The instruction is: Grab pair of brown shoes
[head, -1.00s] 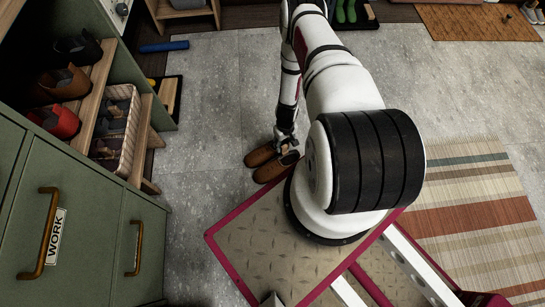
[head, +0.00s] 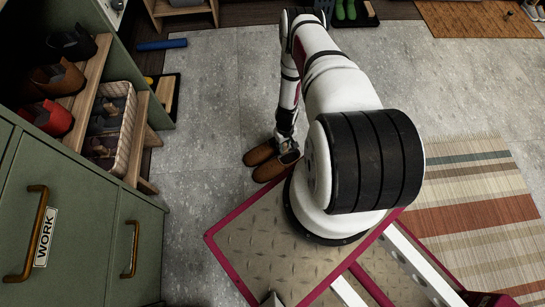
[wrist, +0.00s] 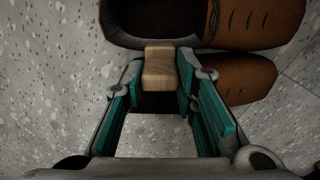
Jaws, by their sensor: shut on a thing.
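The pair of brown shoes (head: 270,160) is just beyond the left edge of my base in the head view, side by side with toes to the left. In the wrist view the brown shoes (wrist: 255,28) fill the top right, one partly below the other, with a dark opening at the top. My gripper (wrist: 159,72) is shut on a tan, block-like tab (wrist: 159,62) at the near edge of the shoes. In the head view my gripper (head: 286,145) is at the heel end, partly hidden by my arm. Any gap between soles and floor is unclear.
A green cabinet (head: 80,220) with brown handles stands at the left. Its open shelves (head: 88,80) hold other shoes, including red ones (head: 47,117), and a woven basket (head: 117,150). A striped rug (head: 470,200) lies right. Grey floor between cabinet and shoes is clear.

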